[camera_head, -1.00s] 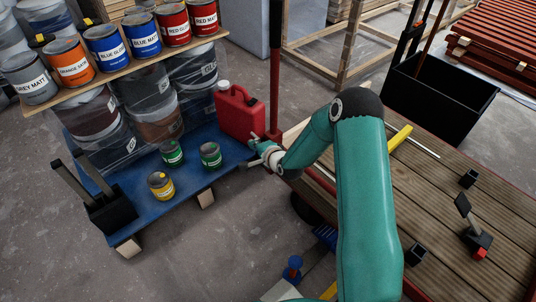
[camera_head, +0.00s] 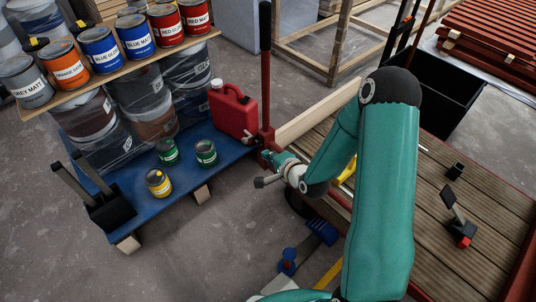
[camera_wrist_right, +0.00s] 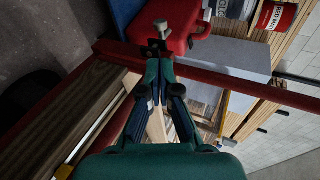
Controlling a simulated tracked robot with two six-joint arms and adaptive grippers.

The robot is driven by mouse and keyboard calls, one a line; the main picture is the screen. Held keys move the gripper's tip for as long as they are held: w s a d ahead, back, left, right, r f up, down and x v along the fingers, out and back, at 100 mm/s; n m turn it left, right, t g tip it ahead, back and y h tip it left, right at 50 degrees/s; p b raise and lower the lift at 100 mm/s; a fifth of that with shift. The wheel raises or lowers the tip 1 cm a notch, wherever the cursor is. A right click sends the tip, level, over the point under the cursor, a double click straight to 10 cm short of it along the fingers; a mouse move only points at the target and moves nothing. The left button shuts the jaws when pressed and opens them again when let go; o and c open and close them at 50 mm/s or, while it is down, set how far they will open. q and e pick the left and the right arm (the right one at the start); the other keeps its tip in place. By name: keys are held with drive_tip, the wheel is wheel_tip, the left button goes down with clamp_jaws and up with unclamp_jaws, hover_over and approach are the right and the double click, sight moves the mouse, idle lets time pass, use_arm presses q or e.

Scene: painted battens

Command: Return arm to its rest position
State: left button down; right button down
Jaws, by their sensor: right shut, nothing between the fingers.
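My right arm (camera_head: 383,190) is green with a black elbow cap and reaches in from the lower right in the head view. Its gripper (camera_head: 266,153) is near the red post, at the corner of the blue pallet. In the right wrist view the fingers of the right gripper (camera_wrist_right: 160,68) come together, shut and empty, in front of a red bar. The bar and the red jerrycan show just beyond the tips; I cannot tell whether they touch. My left gripper is not in view.
The red jerrycan (camera_head: 233,115) stands on the blue pallet (camera_head: 215,175) with several small cans. A red post (camera_head: 265,85) rises beside it. A plank deck (camera_head: 440,235) with small black brackets lies right. Paint cans line a shelf (camera_head: 130,70). Grey floor is open at lower left.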

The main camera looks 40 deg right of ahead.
idle(0.4)
drive_tip(key=s+a+f+n+g+y, duration=0.1)
drive_tip(key=a+f+n+g+y, duration=0.2)
drive_tip(key=a, duration=0.7)
drive_tip(key=s+a+f+n+g+y, duration=0.1)
drive_tip(key=s+a+f+n+y, duration=0.1)
drive_tip(key=a+f, duration=0.5)
drive_tip(key=s+a+f+n+g, duration=0.35)
drive_tip(key=s+n, duration=0.25)
drive_tip(key=s, duration=0.2)
drive_tip(key=s+a+f+n+g, duration=0.2)
drive_tip(key=s+a+n+g, duration=0.3)
drive_tip(key=s, duration=0.3)
wheel_tip(320, 180, up, 35)
drive_tip(key=n+p, duration=0.1)
drive_tip(key=p, duration=3.4)
drive_tip(key=shift+w+n+t+y, duration=0.15)
drive_tip(key=shift+n+t+y, duration=0.15)
drive_tip(key=shift+t+y, duration=0.1)
